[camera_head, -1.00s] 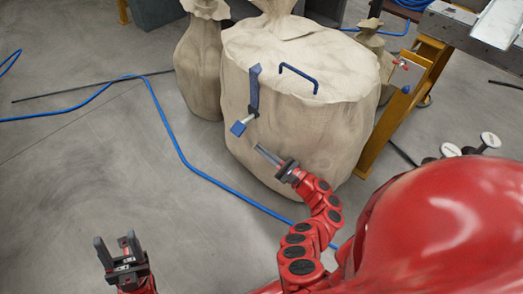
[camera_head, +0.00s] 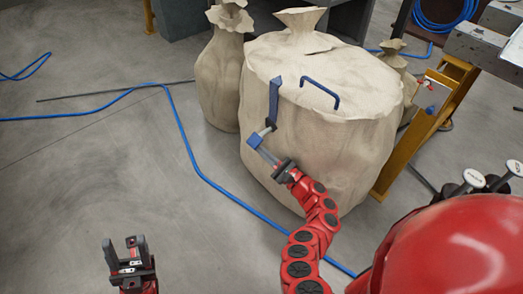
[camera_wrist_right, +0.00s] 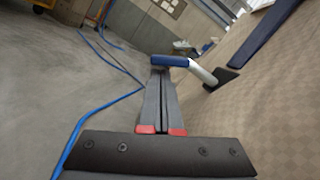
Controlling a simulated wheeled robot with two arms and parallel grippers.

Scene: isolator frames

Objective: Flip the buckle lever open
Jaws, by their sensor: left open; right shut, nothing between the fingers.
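The buckle lever is a blue handle (camera_head: 255,140) on a short silver rod, sticking out from the side of a large beige sack-like container (camera_head: 325,150). Its rod meets the sack near the lower end of a dark blue strip (camera_head: 274,98). My right gripper (camera_head: 263,152) is shut and empty, its fingertips at the handle. In the right wrist view the handle (camera_wrist_right: 175,61) lies across just beyond my fingertips (camera_wrist_right: 160,72), with the rod (camera_wrist_right: 203,73) to its right; I cannot tell whether they touch. My left gripper (camera_head: 123,246) is open and empty over the floor.
A blue bail-shaped handle (camera_head: 321,90) sits on top of the sack. A smaller sack (camera_head: 219,85) stands behind left, and a yellow frame (camera_head: 425,125) stands at the right. A blue hose (camera_head: 185,135) runs across the floor. The left floor is mostly clear.

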